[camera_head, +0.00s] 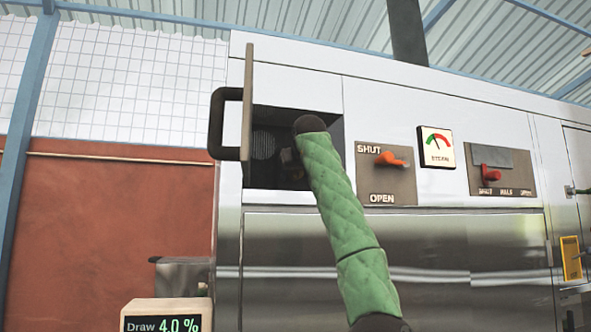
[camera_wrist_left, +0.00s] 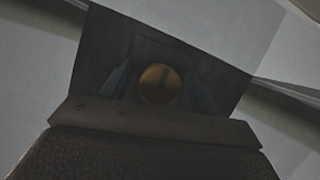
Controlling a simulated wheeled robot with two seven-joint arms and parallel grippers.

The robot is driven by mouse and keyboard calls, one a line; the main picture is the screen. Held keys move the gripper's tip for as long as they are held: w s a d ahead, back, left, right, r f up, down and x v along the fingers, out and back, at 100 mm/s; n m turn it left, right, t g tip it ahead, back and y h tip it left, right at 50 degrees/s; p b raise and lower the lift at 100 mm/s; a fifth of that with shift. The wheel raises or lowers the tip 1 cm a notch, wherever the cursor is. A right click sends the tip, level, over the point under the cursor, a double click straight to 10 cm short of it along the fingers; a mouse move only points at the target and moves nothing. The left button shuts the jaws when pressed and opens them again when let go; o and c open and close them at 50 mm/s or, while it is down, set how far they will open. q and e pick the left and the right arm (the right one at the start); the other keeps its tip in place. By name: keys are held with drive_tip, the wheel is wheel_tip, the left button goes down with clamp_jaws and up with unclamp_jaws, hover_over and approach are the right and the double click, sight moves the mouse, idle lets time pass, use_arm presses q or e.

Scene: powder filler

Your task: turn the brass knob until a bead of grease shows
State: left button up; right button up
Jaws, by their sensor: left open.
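The brass knob (camera_wrist_left: 159,84) shows in the left wrist view as a round, dull gold disc with a dark upright band, inside a dim recess. My left gripper (camera_wrist_left: 158,90) has one bluish finger on each side of the knob, with dark gaps visible between. Whether the fingers reach level with the knob I cannot tell. In the head view my green-sleeved left arm reaches into the dark open compartment (camera_head: 270,172), and the gripper (camera_head: 290,153) is mostly lost in shadow there. The knob cannot be made out in that view. My right gripper is not in view.
The compartment's door (camera_head: 247,105) stands open on the left, with a black handle (camera_head: 218,125). Right of my arm are a red SHUT/OPEN lever (camera_head: 390,159), a gauge (camera_head: 436,147) and another red lever (camera_head: 490,173). A display (camera_head: 165,318) reads "Draw 4.0 %".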

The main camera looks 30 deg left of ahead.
use_arm(q)
drive_tip(key=shift+s+d+r, duration=0.2)
drive_tip(key=shift+d, duration=0.1)
drive_tip(key=shift+w+a+f, duration=0.15)
drive_tip(key=shift+w+a, duration=0.05)
drive_tip(key=shift+c, duration=0.2)
drive_tip(key=shift+w+a, duration=0.1)
drive_tip(key=shift+a, duration=0.05)
drive_tip(key=c, duration=0.9)
drive_tip(key=shift+c, duration=0.2)
drive_tip(key=shift+f, duration=0.1)
